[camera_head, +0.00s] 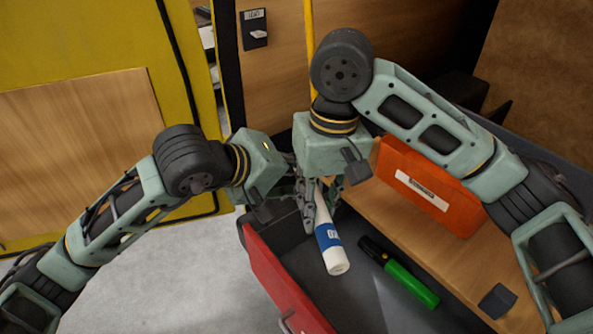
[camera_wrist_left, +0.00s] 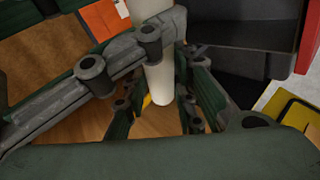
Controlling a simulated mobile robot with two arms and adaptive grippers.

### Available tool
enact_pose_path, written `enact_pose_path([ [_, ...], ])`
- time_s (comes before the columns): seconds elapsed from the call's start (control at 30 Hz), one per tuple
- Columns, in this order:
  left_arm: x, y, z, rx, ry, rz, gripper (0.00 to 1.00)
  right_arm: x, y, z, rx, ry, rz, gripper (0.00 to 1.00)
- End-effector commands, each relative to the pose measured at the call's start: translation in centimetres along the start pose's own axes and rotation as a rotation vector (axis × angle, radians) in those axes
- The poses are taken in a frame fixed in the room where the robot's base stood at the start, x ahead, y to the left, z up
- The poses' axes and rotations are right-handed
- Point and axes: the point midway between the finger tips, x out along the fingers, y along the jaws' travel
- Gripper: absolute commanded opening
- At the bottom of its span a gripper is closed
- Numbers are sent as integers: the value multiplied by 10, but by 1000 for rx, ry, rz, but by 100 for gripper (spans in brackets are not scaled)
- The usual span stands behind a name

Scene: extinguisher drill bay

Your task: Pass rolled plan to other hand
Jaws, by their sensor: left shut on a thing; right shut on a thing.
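The rolled plan (camera_head: 328,247) is a white tube with a blue label band. In the head view its lower end sticks out below my grippers, tilted over the open drawer; its upper part is hidden. My right gripper (camera_head: 321,196) comes from above and is shut on the roll. My left gripper (camera_head: 300,178) reaches in from the left and is shut on it higher up, its fingers partly hidden by the right gripper. In the left wrist view the white roll (camera_wrist_left: 160,80) runs between the left fingers.
The open drawer has a red front (camera_head: 278,285) and dark inside. A green and black cylinder (camera_head: 408,284) lies in it. An orange case (camera_head: 428,188) with a white label stands on the wooden surface (camera_head: 425,240) at right. A yellow-framed wooden panel (camera_head: 80,150) stands at left.

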Motion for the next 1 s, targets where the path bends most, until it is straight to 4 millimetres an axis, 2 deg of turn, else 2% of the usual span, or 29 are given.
enact_pose_path([
  [0.03, 1, -3, 0, -4, 0, -8, 0, -1, 1, -1, 5, 4, 2, 0],
  [0.07, 1, -3, 0, -4, 0, -7, 0, -1, 1, -1, 5, 4, 2, 26],
  [0.3, 0, -2, 0, -3, 0, -5, 0, -1, 1, -1, 5, 3, 2, 46],
  [0.67, 0, -1, 0, -2, 0, -4, 0, -5, 1, -1, 4, 4, 2, 46],
  [0.77, 0, -1, 0, -2, 0, -3, 0, -16, 1, -2, 5, 6, 2, 46],
  [1.0, 0, -1, 0, -2, 0, -3, 0, -64, 1, -2, 6, 8, 3, 46],
])
